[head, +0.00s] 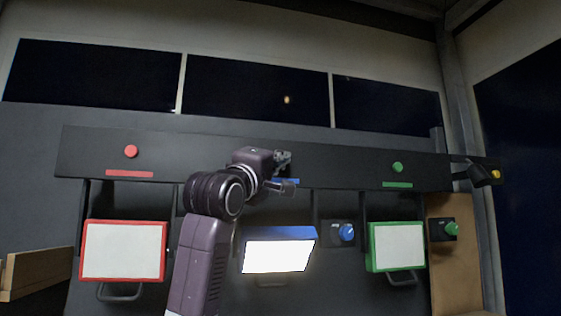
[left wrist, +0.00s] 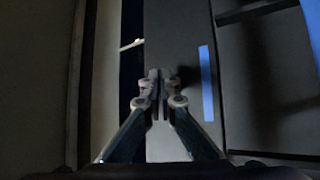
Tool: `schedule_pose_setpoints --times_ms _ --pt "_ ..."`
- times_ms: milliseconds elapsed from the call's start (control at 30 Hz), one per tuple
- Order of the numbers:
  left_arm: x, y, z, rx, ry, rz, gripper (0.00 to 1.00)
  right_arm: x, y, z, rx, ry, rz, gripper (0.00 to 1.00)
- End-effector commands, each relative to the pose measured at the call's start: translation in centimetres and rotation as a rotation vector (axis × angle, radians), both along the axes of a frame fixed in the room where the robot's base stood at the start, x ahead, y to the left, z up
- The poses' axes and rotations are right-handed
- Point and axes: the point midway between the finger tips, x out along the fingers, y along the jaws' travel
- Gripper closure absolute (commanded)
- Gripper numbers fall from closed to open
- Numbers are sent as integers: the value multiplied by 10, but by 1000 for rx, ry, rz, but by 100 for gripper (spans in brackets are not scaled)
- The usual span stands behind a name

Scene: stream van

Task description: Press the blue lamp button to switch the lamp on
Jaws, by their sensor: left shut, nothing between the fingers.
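My left gripper (head: 284,172) is in front of the dark upper panel, over the middle of the row, and its fingers are shut with nothing between them. The blue lamp button is hidden behind the gripper. A bit of the blue strip (head: 291,180) shows beside the gripper, and the strip stands right of the fingertips in the left wrist view (left wrist: 206,82). I cannot tell whether the fingertips touch the button. The blue-framed lamp (head: 278,255) below glows bright white, brighter than its neighbours. My right gripper is not in view.
A red button (head: 131,151) and a green button (head: 397,167) sit on the same panel (head: 90,150). Below are a red-framed lamp (head: 123,250) and a green-framed lamp (head: 397,246), both dull. A blue knob (head: 346,232) and a green knob (head: 451,229) stick out at the right.

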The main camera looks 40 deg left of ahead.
Motion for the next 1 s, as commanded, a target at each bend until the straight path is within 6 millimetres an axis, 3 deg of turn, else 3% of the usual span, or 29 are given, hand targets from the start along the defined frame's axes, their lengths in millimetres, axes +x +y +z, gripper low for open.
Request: schedule_pose_setpoints --times_ms 533,1000 --pt "-34 -41 -1 2 -2 -3 100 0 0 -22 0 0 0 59" --pt "-36 -43 0 0 -1 0 100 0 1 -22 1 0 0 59"
